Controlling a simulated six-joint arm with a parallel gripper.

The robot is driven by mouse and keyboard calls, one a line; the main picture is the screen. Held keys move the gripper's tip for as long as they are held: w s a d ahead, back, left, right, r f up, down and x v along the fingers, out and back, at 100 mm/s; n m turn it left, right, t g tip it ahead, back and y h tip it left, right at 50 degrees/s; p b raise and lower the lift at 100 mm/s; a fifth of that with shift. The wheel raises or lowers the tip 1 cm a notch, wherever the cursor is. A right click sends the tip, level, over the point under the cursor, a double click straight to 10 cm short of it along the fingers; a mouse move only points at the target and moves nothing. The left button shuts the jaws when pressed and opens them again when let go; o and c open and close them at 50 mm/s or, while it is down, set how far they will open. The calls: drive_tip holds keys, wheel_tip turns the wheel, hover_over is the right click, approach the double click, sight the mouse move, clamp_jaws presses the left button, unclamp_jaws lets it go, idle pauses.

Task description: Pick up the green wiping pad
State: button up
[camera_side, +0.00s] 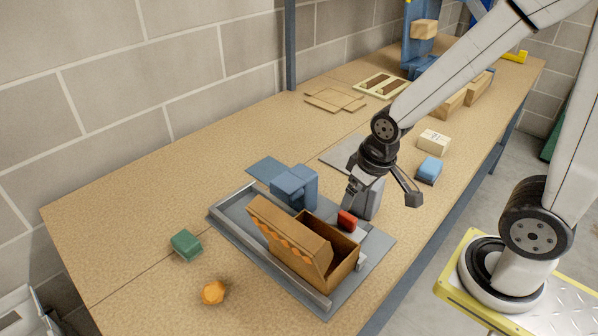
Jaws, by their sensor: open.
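The green wiping pad (186,245) is a small dark green block lying on the wooden workbench (130,230), left of the grey tray. My gripper (382,196) points down with its jaws spread, well to the right of the pad and beyond the cardboard box. A grey block (370,199) shows below and between its fingers. I cannot tell whether the fingers touch it. The pad is in full view and nothing touches it.
A grey tray (225,222) with an open cardboard box (290,230) and a blue fixture (295,186) stands between gripper and pad. A red part (347,220) sits by the box. An orange lump (213,292) lies near the pad. A blue block (429,168) and a cream block (433,141) lie right.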

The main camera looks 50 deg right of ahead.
drive_tip(key=shift+r, duration=0.2)
drive_tip(key=shift+w+v, duration=0.55)
drive_tip(key=shift+v, duration=1.8)
drive_tip(key=w+a+m+g+y, duration=0.4)
drive_tip(key=w+a+m+y, duration=1.15)
drive_tip(key=w+a, duration=0.8)
drive_tip(key=m+h, duration=0.2)
approach(181, 243)
drive_tip(key=x, duration=0.2)
drive_tip(key=shift+s+a, duration=0.1)
drive_tip(key=shift+a, duration=0.35)
drive_tip(key=shift+f, duration=0.2)
drive_tip(key=shift+x, duration=1.25)
drive_tip(key=shift+a, duration=0.15)
